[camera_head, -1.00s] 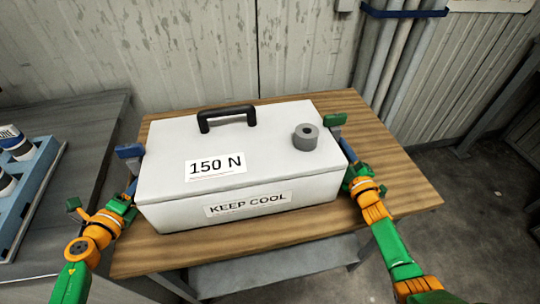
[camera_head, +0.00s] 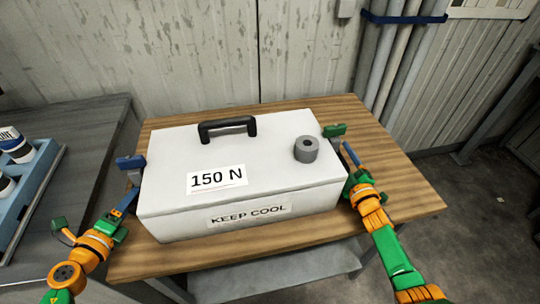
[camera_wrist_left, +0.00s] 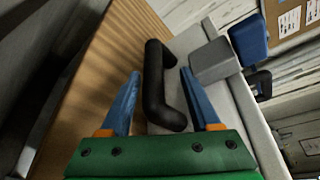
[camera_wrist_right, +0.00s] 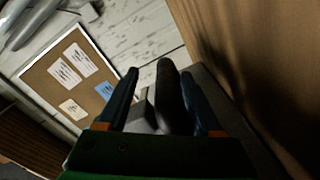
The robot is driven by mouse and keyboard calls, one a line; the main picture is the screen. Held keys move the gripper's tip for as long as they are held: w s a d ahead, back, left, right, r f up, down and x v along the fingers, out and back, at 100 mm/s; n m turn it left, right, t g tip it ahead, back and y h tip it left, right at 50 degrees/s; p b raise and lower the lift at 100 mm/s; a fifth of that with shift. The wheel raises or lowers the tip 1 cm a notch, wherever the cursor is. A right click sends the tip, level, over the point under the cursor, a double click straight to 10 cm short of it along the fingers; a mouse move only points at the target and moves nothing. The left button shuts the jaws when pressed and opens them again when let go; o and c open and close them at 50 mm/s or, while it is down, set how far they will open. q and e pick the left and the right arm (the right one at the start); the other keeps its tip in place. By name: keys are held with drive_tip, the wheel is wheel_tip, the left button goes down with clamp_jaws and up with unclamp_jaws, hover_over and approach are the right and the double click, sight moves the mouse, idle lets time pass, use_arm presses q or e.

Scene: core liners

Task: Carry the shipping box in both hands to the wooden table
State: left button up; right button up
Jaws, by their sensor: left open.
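The shipping box (camera_head: 170,160) is a closed white case marked "150 N" and "KEEP COOL". It sits flat on a wooden table (camera_head: 405,185). My left gripper (camera_head: 127,200) is at the box's left side. In the left wrist view its blue fingers (camera_wrist_left: 160,100) are apart, with a black side handle (camera_wrist_left: 155,85) between them. My right gripper (camera_head: 350,155) is at the right side. In the right wrist view its fingers (camera_wrist_right: 160,100) stand apart around a dark handle (camera_wrist_right: 172,95), nearer the right finger. The side handles are hidden in the head view.
A grey roll (camera_head: 306,149) rests on the lid, right of the black top handle (camera_head: 227,126). A blue block (camera_head: 130,162) and a green block (camera_head: 334,130) flank the box. A dark bench (camera_head: 75,135) with a blue tray (camera_head: 35,200) stands left. A wall is behind.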

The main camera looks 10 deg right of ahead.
use_arm(q)
drive_tip(key=v, duration=0.4)
drive_tip(key=shift+d, duration=0.15)
use_arm(e)
drive_tip(key=shift+s+r, duration=0.15)
use_arm(q)
drive_tip(key=shift+s, duration=0.2)
use_arm(e)
drive_tip(key=shift+s, duration=0.15)
use_arm(q)
drive_tip(key=shift+s, duration=0.1)
use_arm(e)
drive_tip(key=s, duration=1.2)
drive_tip(key=shift+d, duration=0.1)
drive_tip(key=shift+w, duration=0.1)
